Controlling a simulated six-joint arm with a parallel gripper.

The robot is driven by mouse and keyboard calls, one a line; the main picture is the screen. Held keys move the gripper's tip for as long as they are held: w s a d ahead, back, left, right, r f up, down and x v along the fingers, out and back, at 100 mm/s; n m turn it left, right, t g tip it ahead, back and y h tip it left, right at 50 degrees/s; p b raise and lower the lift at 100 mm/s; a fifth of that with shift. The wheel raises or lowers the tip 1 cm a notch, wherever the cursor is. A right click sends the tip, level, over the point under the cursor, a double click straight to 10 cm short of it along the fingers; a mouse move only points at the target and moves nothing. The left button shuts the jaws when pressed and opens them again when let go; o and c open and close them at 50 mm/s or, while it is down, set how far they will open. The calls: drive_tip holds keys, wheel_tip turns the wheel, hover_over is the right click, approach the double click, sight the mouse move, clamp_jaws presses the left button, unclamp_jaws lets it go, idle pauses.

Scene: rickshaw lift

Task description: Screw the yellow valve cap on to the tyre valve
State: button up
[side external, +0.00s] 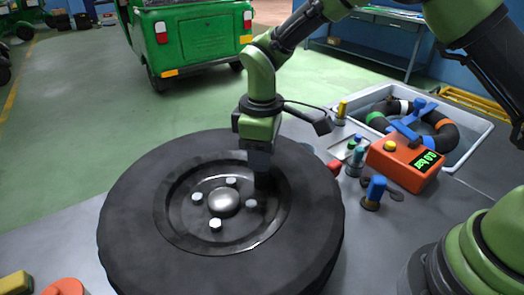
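A large black tyre (135,225) lies flat on the grey bench, with a dark rim (182,215), a silver hub and several bolts facing up. My gripper (262,180) points down over the rim's right inner side. Its fingers are dark against the tyre, so I cannot tell whether they are open or what is between them. The tyre valve cannot be made out; my gripper covers that part of the rim. I cannot pick out the yellow valve cap for certain. A small yellow-topped piece (342,107) stands on the bench behind my gripper, to its right.
An orange gauge box (402,165) with a green display and yellow knob sits right of the tyre. Blue-topped (376,188), teal and red pieces stand nearby. A grey tub (476,146) holds a black ring and blue tool. Yellow and orange items lie front left.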

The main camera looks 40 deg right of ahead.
drive_tip(key=n, duration=0.6)
drive_tip(key=shift+n, duration=0.4)
drive_tip(key=n, duration=0.7)
drive_tip(key=shift+n, duration=0.3)
drive_tip(key=c, duration=0.5)
